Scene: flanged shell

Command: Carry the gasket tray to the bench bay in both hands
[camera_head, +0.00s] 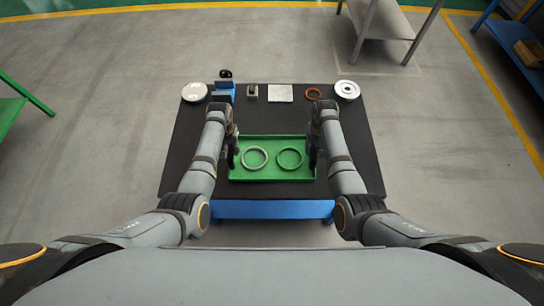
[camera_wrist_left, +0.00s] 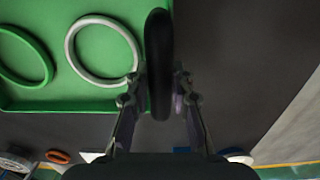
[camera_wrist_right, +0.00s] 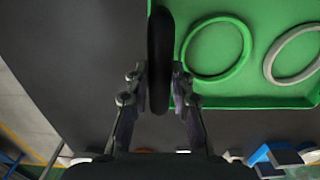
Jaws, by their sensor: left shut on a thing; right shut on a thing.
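The green gasket tray (camera_head: 272,175) is over the near middle of a dark-topped bench (camera_head: 355,165). A pale grey ring (camera_head: 245,163) lies in its left half and a green ring (camera_head: 290,168) in its right half. My left gripper (camera_head: 232,157) is shut on the dark handle (camera_wrist_left: 160,50) at the tray's left end. My right gripper (camera_head: 313,157) is shut on the dark handle (camera_wrist_right: 160,50) at the right end. The tray looks roughly level. I cannot tell whether it rests on the bench or hangs just above it.
Along the bench's far edge are a pale disc (camera_head: 194,92), a blue fixture (camera_head: 222,91), a small metal block (camera_head: 252,92), a pale square plate (camera_head: 280,93), an orange ring (camera_head: 313,94) and a flanged disc (camera_head: 347,90). A grey table (camera_head: 385,20) stands beyond. Surrounding floor is open.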

